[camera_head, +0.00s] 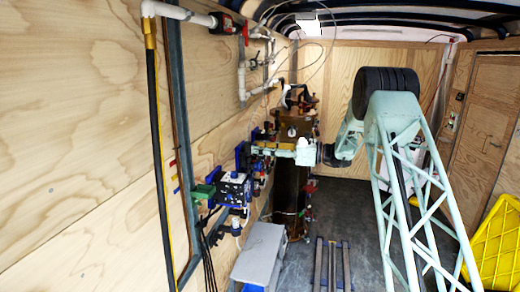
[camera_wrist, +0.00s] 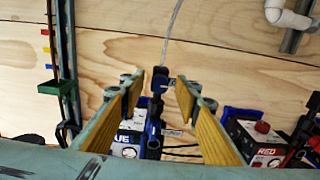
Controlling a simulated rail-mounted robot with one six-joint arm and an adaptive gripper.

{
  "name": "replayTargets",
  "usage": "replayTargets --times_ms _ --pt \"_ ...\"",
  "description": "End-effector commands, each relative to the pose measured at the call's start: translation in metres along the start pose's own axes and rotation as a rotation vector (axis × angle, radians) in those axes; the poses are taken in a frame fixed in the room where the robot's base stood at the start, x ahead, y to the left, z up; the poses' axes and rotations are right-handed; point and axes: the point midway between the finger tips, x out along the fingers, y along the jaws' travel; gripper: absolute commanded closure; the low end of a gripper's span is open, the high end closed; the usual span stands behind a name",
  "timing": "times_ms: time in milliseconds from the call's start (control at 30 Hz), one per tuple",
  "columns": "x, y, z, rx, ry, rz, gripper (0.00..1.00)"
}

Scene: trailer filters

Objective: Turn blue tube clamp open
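The blue tube clamp (camera_wrist: 159,82) shows in the wrist view, at the lower end of a clear tube (camera_wrist: 173,25) that runs up the wall. My gripper (camera_wrist: 160,79) is open, with one yellow-padded finger on each side of the clamp and a visible gap on both sides. I cannot tell how deep the clamp sits between the fingertips or whether it is turned open. In the head view my gripper (camera_head: 253,147) points left towards the wall fittings, and the clamp is too small to make out there.
A box labelled BLUE (camera_wrist: 125,139) lies below the clamp, partly behind my left finger. A box labelled RED (camera_wrist: 258,143) is to the right. White pipe (camera_wrist: 288,16) is at the upper right. The plywood wall (camera_head: 90,120) is close. A grey box (camera_head: 260,252) stands on the floor.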

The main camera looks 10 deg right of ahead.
Motion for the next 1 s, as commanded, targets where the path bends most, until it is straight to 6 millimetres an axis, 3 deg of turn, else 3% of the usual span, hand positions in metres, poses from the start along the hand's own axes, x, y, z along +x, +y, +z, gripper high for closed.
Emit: replayTargets --times_ms 167,400,1000 --pt "-0.0001 0.0000 0.0000 0.000 0.000 0.000 0.72" --pt "-0.0001 0.0001 -0.0001 0.000 0.000 0.000 0.94" --pt "-0.0001 0.0005 -0.0013 -0.119 0.000 0.000 0.94"
